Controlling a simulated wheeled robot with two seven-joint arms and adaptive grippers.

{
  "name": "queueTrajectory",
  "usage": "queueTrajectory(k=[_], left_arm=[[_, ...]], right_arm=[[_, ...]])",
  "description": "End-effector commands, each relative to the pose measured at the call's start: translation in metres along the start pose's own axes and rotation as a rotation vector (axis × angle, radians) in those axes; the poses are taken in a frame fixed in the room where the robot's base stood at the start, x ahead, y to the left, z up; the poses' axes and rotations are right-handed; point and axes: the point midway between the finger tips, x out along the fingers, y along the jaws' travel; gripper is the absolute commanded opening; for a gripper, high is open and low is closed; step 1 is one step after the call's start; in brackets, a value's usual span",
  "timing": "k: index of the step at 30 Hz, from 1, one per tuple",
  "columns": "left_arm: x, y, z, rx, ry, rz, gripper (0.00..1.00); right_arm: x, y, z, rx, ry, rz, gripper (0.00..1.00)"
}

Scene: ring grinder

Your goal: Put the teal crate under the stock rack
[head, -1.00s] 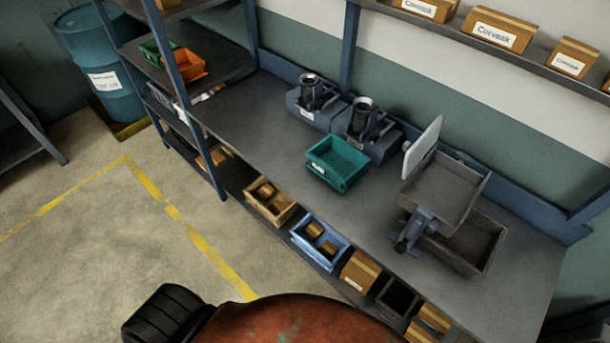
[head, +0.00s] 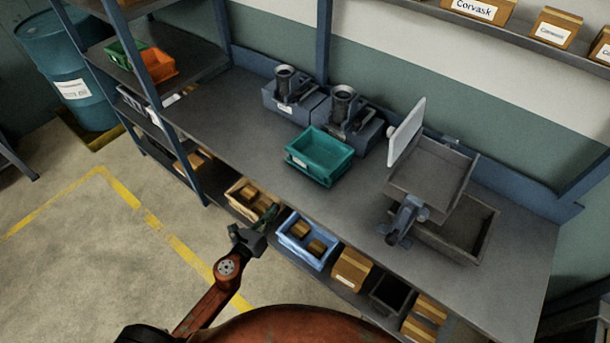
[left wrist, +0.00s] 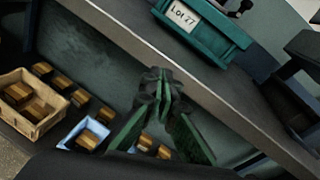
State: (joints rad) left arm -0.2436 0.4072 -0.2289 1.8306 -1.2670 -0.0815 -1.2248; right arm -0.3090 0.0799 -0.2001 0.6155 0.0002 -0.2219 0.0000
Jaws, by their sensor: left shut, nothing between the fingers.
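The teal crate (head: 320,158) sits upright on the grey workbench, in front of two grinder-like machines. It looks empty. In the left wrist view the crate (left wrist: 203,28) shows a "Lot 27" label near the bench edge. A blue-posted shelving rack (head: 186,95) stands at the left end of the bench; I cannot tell whether it is the stock rack. My left gripper (head: 269,214) is shut and empty, at the bench's front edge, below and left of the crate and apart from it. It also shows in the left wrist view (left wrist: 158,84). My right gripper is not in view.
A tilted grey tray (head: 428,172) stands over a grey bin (head: 474,232) at the bench's right. A wooden crate (head: 243,200) and a blue crate (head: 302,244) sit on the lower shelf. Green and orange bins (head: 157,67) occupy the rack. Bench left of the teal crate is clear.

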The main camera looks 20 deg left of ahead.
Motion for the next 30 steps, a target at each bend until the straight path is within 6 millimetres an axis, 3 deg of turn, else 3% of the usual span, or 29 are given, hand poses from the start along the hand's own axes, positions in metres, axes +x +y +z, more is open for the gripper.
queueTrajectory(k=[1,3,7,11,24,30], left_arm=[[-0.003,-0.020,0.020,0.106,-0.039,-0.039,0.00],[-0.007,-0.041,0.041,0.217,-0.081,-0.072,0.00],[-0.009,-0.059,0.058,0.317,-0.120,-0.098,0.00],[0.003,-0.063,0.064,0.328,-0.126,-0.101,0.00],[0.089,-0.072,0.072,0.321,-0.125,-0.099,0.00],[0.116,-0.074,0.072,0.321,-0.122,-0.098,0.00]], right_arm=[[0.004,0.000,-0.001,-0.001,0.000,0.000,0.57],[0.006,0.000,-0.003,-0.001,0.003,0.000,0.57],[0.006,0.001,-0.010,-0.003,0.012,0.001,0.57],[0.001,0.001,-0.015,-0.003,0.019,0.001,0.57],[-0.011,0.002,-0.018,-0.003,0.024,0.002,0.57],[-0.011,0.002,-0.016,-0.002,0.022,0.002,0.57]])
